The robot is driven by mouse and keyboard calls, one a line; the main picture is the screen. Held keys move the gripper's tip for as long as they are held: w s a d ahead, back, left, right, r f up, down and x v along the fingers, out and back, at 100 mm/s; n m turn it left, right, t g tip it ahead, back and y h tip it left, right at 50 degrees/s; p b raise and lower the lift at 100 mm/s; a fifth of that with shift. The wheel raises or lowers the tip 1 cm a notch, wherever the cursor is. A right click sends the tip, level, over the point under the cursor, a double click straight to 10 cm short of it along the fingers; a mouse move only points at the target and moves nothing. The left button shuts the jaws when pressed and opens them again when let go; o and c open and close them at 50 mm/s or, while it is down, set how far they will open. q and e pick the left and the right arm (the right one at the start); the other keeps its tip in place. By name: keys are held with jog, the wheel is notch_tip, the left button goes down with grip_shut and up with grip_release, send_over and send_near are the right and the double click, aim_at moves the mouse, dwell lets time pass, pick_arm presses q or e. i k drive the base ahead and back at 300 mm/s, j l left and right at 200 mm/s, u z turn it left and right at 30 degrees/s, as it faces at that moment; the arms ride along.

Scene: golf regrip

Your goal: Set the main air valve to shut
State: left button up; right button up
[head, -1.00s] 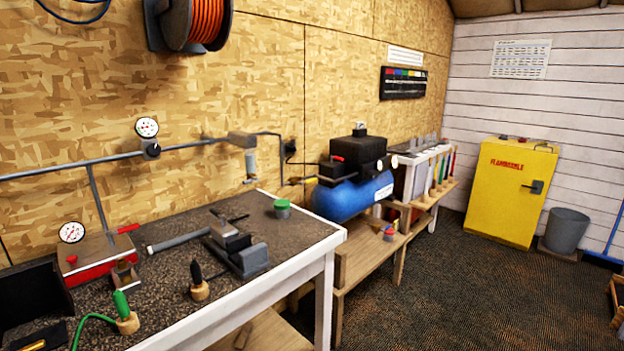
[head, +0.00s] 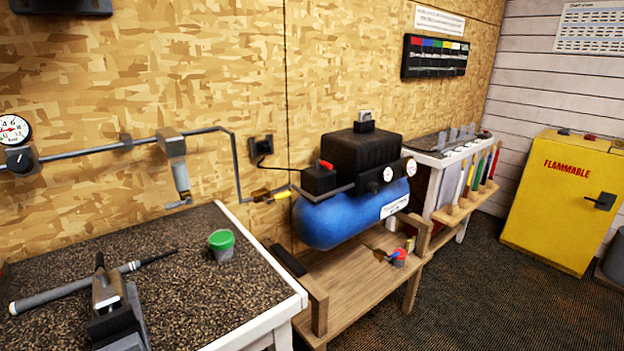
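A small brass valve (head: 260,195) with a yellow lever (head: 282,195) sits where the grey air pipe (head: 237,175) meets the line to the blue compressor (head: 345,212). The lever looks roughly in line with the pipe, but it is small and its exact angle is hard to tell. The compressor has a black motor housing, a red switch (head: 326,164) and two round gauges at its right end. Neither of my grippers is in view.
The compressor stands on a low wooden bench (head: 345,290). A dark-topped workbench (head: 190,270) at the left bears a green-lidded pot (head: 221,244), a clamp (head: 112,305) and a club grip. A yellow cabinet (head: 560,210) stands at right. Carpeted floor is open between.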

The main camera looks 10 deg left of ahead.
aim_at(268, 200)
jog(key=i+l, duration=0.35)
jog(key=i, duration=0.2)
jog(key=i+l, duration=0.3)
jog(key=i, duration=0.2)
jog(key=l+z, duration=0.05)
